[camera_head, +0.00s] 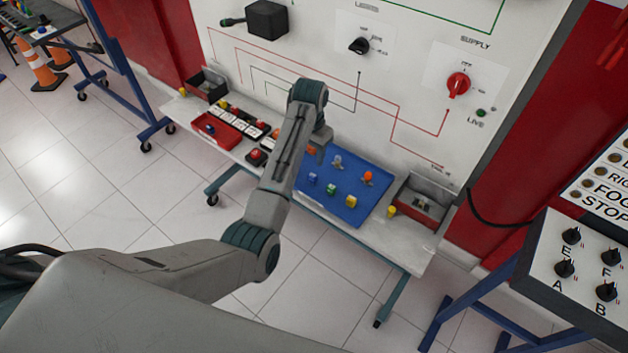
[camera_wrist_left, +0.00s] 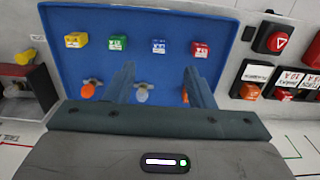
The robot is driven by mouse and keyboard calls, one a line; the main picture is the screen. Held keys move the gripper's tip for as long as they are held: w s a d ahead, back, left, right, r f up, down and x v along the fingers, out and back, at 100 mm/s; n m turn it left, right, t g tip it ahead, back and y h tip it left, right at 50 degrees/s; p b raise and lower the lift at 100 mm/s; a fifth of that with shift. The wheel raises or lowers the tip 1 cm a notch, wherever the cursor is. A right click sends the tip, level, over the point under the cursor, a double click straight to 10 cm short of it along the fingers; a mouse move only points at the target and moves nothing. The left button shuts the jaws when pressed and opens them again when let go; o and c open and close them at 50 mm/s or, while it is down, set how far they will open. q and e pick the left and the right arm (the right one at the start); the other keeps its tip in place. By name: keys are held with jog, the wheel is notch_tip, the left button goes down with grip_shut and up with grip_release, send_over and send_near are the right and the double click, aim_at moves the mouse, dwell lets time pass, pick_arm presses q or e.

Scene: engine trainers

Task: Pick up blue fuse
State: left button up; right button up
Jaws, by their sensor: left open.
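The blue fuse (camera_head: 312,178) stands on a blue mat (camera_head: 351,174) on the bench, with the green fuse (camera_head: 331,188) and yellow fuse (camera_head: 351,201) in the same row. In the left wrist view the blue fuse (camera_wrist_left: 158,46) sits between the green fuse (camera_wrist_left: 117,43) and the red fuse (camera_wrist_left: 200,49). My left gripper (camera_wrist_left: 158,72) is open and empty. Its fingertips point toward the blue fuse, one on each side of it in the picture; the height gap is hard to tell. In the head view my left arm hides part of the mat. My right gripper is not in view.
A clear bulb (camera_head: 337,161) and an orange bulb (camera_head: 368,177) stand on the mat near the fuses. A grey bin (camera_head: 425,203) is at the bench's right end, a red tray (camera_head: 217,130) at its left. The upright white panel (camera_head: 330,70) rises behind.

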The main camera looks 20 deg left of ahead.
pick_arm(q)
jog(key=p, duration=0.1)
send_over(312, 175)
notch_tip(312, 175, down, 5)
jog(key=shift+s+a+r, duration=0.1)
jog(key=shift+r, duration=0.1)
notch_tip(312, 175, down, 4)
jog(key=shift+f+p, duration=0.25)
jog(key=shift+p, duration=0.55)
jog(key=shift+f, duration=0.65)
jog(key=c, duration=1.1)
